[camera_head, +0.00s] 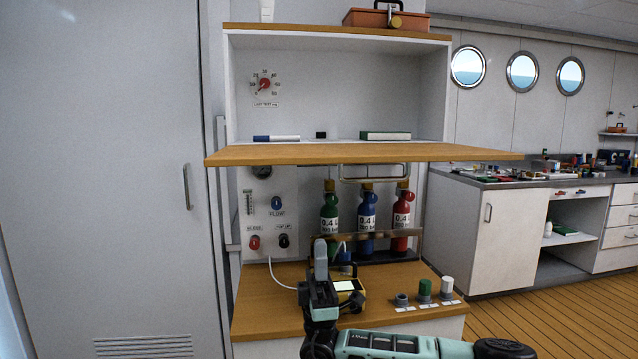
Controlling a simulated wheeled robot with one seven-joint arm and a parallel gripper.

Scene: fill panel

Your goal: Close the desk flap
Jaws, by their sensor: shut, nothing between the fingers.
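The desk flap (350,153) is a wide wooden board at mid-height of the cabinet. It is open and lies about level, sticking out in front of the upper compartment (330,80). A thin metal bar handle (374,180) hangs under it. My gripper (320,250) is shut and empty, pointing up below the flap and in front of the lower niche. It is apart from the flap. The flap's underside is mostly hidden from this view.
Green (329,212), blue (367,218) and red (401,220) bottles stand behind a metal rail (408,235). A blue marker (275,138) and a green-and-white box (385,135) lie inside the upper compartment. A yellow device (350,287) and several knobs sit on the lower counter.

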